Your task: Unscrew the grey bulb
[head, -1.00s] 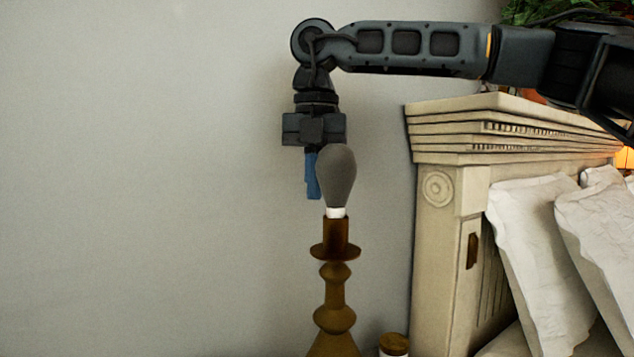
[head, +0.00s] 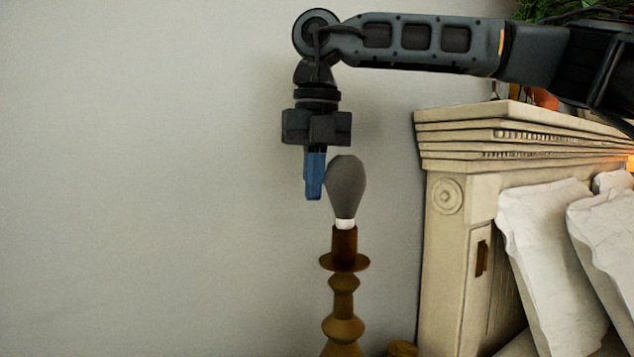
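The grey bulb (head: 346,188) stands upright in the dark socket (head: 344,246) of a brown turned lamp base (head: 343,328); a white band shows at its neck. My gripper (head: 314,196) points straight down just left of the bulb in the picture. Its blue fingers overlap from this side, so the gap between them is hidden. The fingers reach about the bulb's mid-height, and their edge sits close to the bulb's outline. Whether they touch it or differ in depth cannot be told. The bulb is not seen between the fingers.
A cream carved headboard (head: 440,260) stands to the right, with white pillows (head: 548,250) against it. A small brown-topped object (head: 402,348) is low beside the lamp. A plant (head: 565,10) is at top right. The left side is plain wall (head: 140,180).

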